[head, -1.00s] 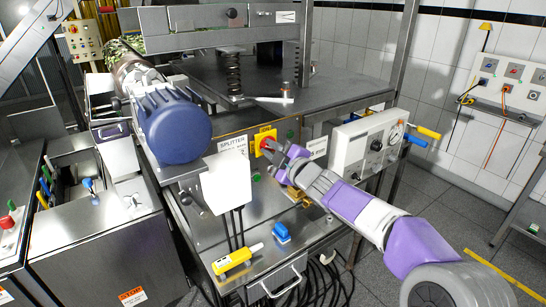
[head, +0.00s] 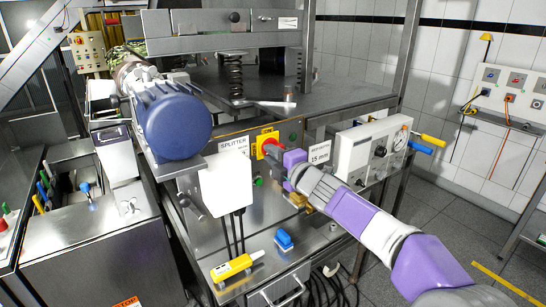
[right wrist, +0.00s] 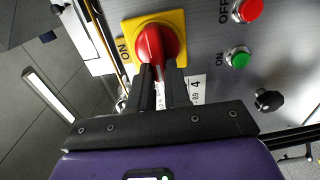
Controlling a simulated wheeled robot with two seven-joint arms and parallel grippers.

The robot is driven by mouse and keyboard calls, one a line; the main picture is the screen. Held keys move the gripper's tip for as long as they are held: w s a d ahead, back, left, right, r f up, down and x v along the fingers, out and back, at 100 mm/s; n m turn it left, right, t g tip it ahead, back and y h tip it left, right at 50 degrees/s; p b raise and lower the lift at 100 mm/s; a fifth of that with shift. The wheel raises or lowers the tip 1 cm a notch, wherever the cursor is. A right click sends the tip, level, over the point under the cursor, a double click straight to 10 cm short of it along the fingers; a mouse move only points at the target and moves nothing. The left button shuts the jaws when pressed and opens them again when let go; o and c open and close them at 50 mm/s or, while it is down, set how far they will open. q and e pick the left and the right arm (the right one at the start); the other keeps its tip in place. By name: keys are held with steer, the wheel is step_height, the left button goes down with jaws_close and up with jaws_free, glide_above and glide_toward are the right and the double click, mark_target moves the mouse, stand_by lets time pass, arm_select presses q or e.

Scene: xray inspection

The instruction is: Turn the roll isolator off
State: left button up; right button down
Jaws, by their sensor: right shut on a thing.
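The roll isolator is a red rotary knob (head: 271,147) on a yellow plate (head: 262,138), set in the machine's front panel. In the right wrist view, the red knob (right wrist: 156,40) and its yellow plate (right wrist: 128,24) are close ahead, with an "ON" label at the plate's left side. My right gripper (head: 279,153) reaches in from the right. Its two dark fingers (right wrist: 157,76) are shut on the red knob and hide part of its lower side. I cannot tell the knob's exact setting. My left gripper is not in view.
A red button (right wrist: 247,10) and a green button (right wrist: 238,58) sit beside the isolator, with a black knob (right wrist: 269,100) below. A white splitter box (head: 224,180) is left of it. A grey gauge box (head: 372,150) stands close to my right arm.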

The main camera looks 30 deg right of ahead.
stand_by(0.4)
steer(key=c, duration=1.1)
jaws_free()
steer(key=s, duration=0.5)
steer(key=s+p, duration=0.1)
steer(key=s, duration=0.1)
steer(key=shift+s+d, duration=0.3)
steer(key=shift+s, duration=0.05)
